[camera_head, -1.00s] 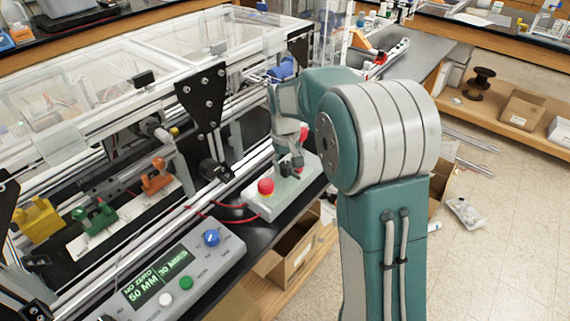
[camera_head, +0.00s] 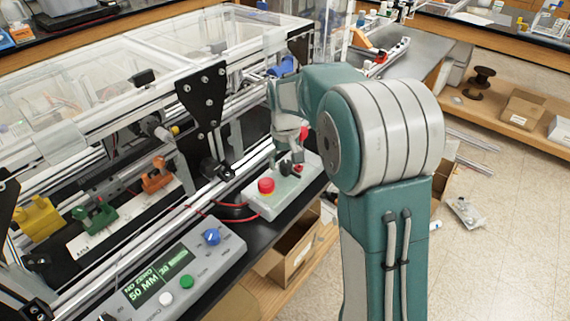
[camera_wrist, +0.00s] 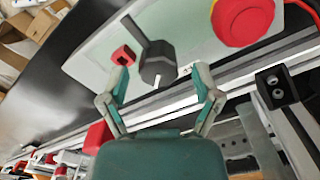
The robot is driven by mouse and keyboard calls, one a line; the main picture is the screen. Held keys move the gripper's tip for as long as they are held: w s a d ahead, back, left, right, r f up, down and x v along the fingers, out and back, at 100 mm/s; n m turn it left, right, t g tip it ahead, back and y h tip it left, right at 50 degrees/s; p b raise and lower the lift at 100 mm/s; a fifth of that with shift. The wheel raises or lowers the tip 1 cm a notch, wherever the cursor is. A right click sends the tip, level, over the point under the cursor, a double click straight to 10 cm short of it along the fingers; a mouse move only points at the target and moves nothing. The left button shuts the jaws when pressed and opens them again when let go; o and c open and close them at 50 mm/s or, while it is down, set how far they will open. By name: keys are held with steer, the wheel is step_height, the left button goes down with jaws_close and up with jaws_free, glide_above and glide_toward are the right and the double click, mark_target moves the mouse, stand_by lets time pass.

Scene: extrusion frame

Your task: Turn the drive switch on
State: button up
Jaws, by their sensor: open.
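A pale control box (camera_head: 262,205) on the dark bench carries a red mushroom button (camera_head: 266,186), which also shows in the wrist view (camera_wrist: 243,18). In the wrist view a dark grey switch knob (camera_wrist: 157,64) with a lever arm stands on this box (camera_wrist: 95,52), beside a small red square part (camera_wrist: 123,56). My gripper (camera_wrist: 162,84) is open, with one finger on each side of the knob. Contact cannot be told. In the head view my gripper (camera_head: 287,166) is over the far part of the box and largely hides the knob.
A grey panel (camera_head: 215,262) with a display, a blue knob (camera_head: 212,237) and a green button (camera_head: 187,282) lies nearer. The extrusion frame (camera_head: 205,105) with clear covers runs along the left. Red cables (camera_head: 225,219) lie beside the box. Open cartons (camera_head: 290,250) stand below.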

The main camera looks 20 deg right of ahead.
mark_target(285, 162)
step_height(285, 162, up, 11)
stand_by(0.3)
